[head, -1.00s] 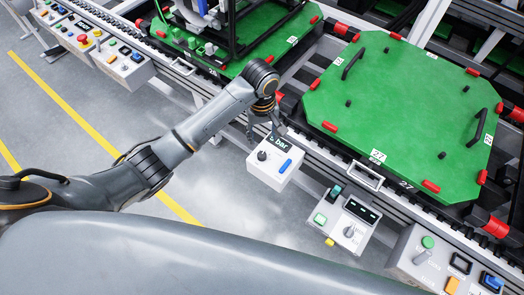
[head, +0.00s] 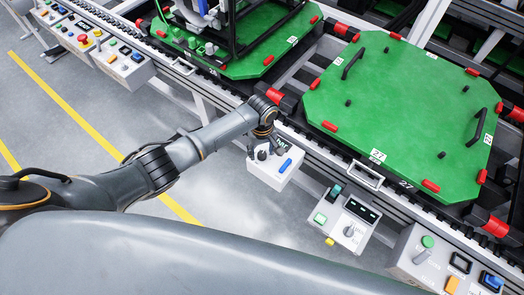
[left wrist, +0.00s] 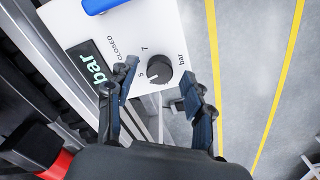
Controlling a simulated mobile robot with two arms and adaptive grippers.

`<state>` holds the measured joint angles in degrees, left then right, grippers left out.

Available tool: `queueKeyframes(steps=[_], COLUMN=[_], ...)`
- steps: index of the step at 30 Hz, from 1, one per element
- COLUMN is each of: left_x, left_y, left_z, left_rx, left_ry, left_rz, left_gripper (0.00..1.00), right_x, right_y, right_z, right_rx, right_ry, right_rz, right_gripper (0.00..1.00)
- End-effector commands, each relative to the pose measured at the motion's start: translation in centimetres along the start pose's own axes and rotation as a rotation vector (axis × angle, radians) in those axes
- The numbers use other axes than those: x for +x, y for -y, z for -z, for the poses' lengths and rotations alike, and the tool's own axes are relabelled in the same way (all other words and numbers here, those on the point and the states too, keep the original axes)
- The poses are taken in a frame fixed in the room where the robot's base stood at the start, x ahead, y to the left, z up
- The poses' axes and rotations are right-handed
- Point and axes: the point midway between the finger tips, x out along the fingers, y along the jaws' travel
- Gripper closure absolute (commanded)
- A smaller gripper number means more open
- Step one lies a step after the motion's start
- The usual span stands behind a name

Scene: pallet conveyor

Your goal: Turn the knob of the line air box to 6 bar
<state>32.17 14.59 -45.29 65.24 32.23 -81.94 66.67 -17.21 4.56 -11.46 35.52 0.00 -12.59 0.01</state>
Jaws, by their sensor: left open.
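The line air box (head: 268,178) is a white box on the conveyor's near side. Its black knob (left wrist: 158,70) has a white mark pointing toward the printed 5; a 7 is printed above. The dark display (left wrist: 92,66) shows "bar" in green; its number cannot be read. A blue lever (head: 285,166) sits on the same face, near the word CLOSED. My left gripper (left wrist: 157,78) is open, with one finger on each side of the knob in the left wrist view. Gaps show on both sides; contact is not visible. In the head view this gripper (head: 262,147) partly hides the box's top.
A control box (head: 348,220) with a green button and a dial stands to the right. Another panel (head: 440,262) is at the lower right. A green pallet (head: 400,110) lies on the conveyor behind. Open grey floor (head: 85,140) with yellow lines lies left.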

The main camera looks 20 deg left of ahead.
Motion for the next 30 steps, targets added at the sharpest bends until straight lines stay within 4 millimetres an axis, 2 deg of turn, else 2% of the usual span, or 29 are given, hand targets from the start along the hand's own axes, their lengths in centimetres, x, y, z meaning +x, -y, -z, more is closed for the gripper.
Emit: queueKeyframes(steps=[11, 18, 30], left_x=[0.51, 0.50, 0.38], left_y=[-0.03, -0.03, -0.03], left_z=[-0.02, -0.02, -0.06], left_rx=[0.001, 0.001, 0.070], left_ry=[0.000, 0.000, 0.002], left_rz=[0.000, 0.000, 0.000], left_gripper=[0.50, 0.99, 1.00], right_x=[0.03, 0.03, -0.54], right_y=[-0.03, -0.03, -0.05], right_z=[0.04, 0.05, 0.11], right_rx=[0.000, 0.000, 0.000], right_ry=[0.000, 0.000, -0.001], right_rz=[0.000, 0.000, -0.001], right_gripper=[0.60, 0.60, 0.60])
